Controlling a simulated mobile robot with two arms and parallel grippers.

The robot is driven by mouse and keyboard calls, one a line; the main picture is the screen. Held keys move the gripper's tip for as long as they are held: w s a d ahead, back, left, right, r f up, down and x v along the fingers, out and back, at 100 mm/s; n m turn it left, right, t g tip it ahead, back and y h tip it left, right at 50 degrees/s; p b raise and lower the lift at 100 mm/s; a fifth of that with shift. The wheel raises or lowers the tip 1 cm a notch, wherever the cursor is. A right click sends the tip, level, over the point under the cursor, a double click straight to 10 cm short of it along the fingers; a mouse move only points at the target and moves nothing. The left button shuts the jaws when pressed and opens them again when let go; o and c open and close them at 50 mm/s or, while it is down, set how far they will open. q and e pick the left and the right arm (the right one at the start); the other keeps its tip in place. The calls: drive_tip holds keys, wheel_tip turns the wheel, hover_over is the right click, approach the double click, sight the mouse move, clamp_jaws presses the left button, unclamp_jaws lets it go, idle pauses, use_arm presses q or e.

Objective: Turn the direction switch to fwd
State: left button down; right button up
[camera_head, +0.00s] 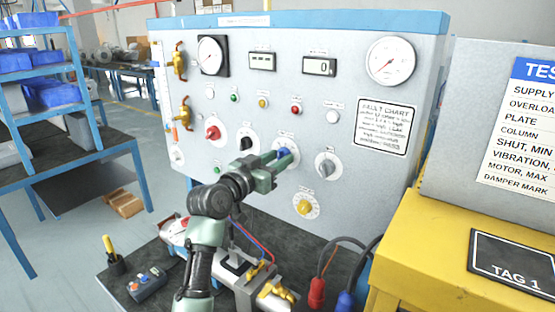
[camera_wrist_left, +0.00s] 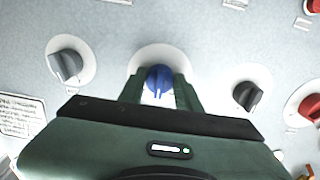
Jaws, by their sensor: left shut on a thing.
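A blue rotary knob (camera_wrist_left: 158,80) on a white round plate sits between the two fingers of my left gripper (camera_wrist_left: 158,92) in the left wrist view. The fingers are closed on its sides. In the head view the left gripper (camera_head: 280,160) reaches the panel at this blue knob (camera_head: 284,152), which is partly hidden by the fingers. The knob's label is too small to read, so I cannot tell whether it is the direction switch or which way it points. My right gripper is not in view.
On the panel (camera_head: 340,115), a black knob (camera_head: 246,143) and a red knob (camera_head: 212,132) are left of the gripper, a grey knob (camera_head: 325,167) right, and a yellow knob (camera_head: 304,207) below. Hoses and brass valves (camera_head: 275,291) stand below. A yellow cabinet (camera_head: 420,240) is at right.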

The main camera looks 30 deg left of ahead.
use_arm(q)
drive_tip(key=n+p, duration=0.3)
drive_tip(key=n, duration=0.2)
drive_tip(key=shift+r, duration=0.1)
drive_tip(key=shift+n+p, duration=1.25)
drive_tip(key=shift+n, duration=0.55)
drive_tip(key=c, duration=1)
unclamp_jaws()
